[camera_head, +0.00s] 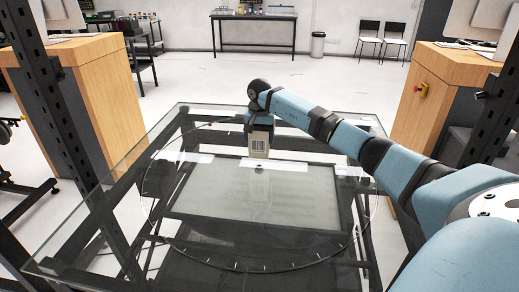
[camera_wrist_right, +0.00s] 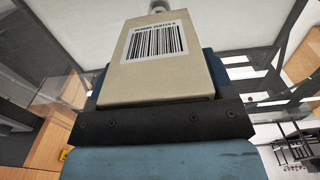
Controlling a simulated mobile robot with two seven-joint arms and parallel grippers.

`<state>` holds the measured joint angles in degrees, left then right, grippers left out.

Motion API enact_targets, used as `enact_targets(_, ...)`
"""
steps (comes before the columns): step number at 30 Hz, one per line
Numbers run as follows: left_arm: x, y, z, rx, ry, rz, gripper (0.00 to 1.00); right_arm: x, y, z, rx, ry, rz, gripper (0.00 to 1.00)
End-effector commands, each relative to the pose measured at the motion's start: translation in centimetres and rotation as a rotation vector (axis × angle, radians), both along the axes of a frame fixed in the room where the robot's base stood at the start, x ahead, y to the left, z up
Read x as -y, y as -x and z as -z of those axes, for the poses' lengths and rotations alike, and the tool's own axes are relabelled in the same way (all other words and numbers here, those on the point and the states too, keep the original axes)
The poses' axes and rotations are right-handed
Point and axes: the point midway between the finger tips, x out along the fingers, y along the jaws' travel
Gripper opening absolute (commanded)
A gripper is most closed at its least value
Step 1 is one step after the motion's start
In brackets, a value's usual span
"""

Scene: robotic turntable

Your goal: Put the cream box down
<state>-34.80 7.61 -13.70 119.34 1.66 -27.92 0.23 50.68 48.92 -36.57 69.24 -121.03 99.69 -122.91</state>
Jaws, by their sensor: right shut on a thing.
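The cream box (camera_head: 259,141) with a barcode label is held by my right gripper (camera_head: 260,124) over the far part of the glass turntable (camera_head: 160,205). In the right wrist view the cream box (camera_wrist_right: 155,65) fills the middle, its barcode face toward the camera, with the dark gripper body (camera_wrist_right: 165,122) across its near end. The gripper is shut on it. The box hangs roughly upright in the head view. I cannot tell whether its lower end touches the glass. My left gripper is not in view.
The glass table edge (camera_head: 105,180) surrounds the round turntable. White strips lie on the glass beside the box. Wooden cabinets stand at left (camera_head: 95,90) and right (camera_head: 425,100). The near and middle part of the turntable is clear.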

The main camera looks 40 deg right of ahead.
Motion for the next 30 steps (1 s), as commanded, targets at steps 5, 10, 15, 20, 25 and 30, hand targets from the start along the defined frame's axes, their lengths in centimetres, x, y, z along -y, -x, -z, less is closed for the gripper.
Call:
enact_targets(5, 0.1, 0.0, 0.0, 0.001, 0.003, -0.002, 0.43, 0.0, 0.0, 1.3, -0.001, -0.001, 0.001, 0.45)
enact_targets(10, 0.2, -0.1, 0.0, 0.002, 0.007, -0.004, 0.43, -0.1, 0.0, 3.9, -0.001, -0.002, 0.001, 0.45)
enact_targets(15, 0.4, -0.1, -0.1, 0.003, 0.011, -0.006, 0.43, 0.0, 0.0, 4.6, 0.002, 0.001, 0.0, 0.45)
enact_targets(20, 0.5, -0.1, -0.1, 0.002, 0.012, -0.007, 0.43, 0.0, 0.0, 4.6, 0.001, 0.0, 0.0, 0.45)
enact_targets(25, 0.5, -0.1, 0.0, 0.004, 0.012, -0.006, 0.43, 0.0, 0.0, 4.9, 0.001, 0.001, 0.0, 0.88)
enact_targets(30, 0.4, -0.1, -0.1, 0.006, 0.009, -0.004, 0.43, 0.0, 0.0, 4.9, 0.0, 0.0, 0.0, 1.0)
